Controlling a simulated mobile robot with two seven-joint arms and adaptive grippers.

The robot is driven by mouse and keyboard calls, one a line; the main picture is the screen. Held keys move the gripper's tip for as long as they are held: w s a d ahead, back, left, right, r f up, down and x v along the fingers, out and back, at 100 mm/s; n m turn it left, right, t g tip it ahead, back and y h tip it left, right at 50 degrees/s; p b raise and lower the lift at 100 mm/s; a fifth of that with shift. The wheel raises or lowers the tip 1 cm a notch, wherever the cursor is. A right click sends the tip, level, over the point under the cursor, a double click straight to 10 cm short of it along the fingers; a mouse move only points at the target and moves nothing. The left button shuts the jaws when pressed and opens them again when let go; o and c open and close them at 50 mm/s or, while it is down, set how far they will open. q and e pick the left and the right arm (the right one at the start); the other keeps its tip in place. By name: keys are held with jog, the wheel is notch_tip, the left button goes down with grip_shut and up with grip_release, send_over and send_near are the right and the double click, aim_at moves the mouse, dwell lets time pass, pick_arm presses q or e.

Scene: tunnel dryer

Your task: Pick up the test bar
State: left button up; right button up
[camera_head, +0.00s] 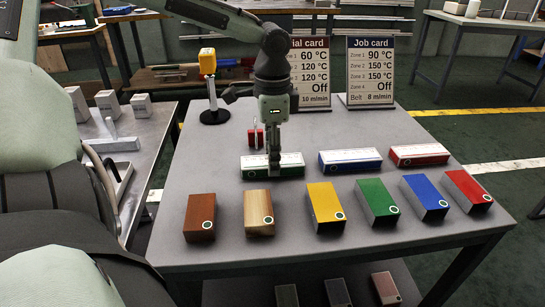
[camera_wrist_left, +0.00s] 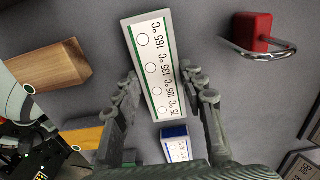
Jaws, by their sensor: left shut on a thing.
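A green bar (camera_head: 258,167) with a white top strip lies crosswise at the back of the near grey table; I take it as the test bar. In the left wrist view this bar (camera_wrist_left: 152,62) shows a row of circles and temperatures up to 165 °C. My left gripper (camera_head: 273,168) points down over the bar, and in the wrist view its fingers (camera_wrist_left: 161,92) stand on both sides of it, shut on it. I cannot tell whether the bar touches the table. My right gripper is not in view.
Blue (camera_head: 350,161) and red (camera_head: 420,154) white-topped bars lie to its right. Several coloured blocks, such as a yellow one (camera_head: 325,207), line the front. A red handled piece (camera_head: 257,138), a yellow-topped stand (camera_head: 208,62) and two sign cards (camera_head: 371,72) stand behind.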

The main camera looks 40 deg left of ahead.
pick_arm(q)
jog(key=shift+w+r, duration=0.1)
jog(key=shift+r, duration=0.5)
notch_tip(320, 180, up, 17)
jog(key=p, duration=0.2)
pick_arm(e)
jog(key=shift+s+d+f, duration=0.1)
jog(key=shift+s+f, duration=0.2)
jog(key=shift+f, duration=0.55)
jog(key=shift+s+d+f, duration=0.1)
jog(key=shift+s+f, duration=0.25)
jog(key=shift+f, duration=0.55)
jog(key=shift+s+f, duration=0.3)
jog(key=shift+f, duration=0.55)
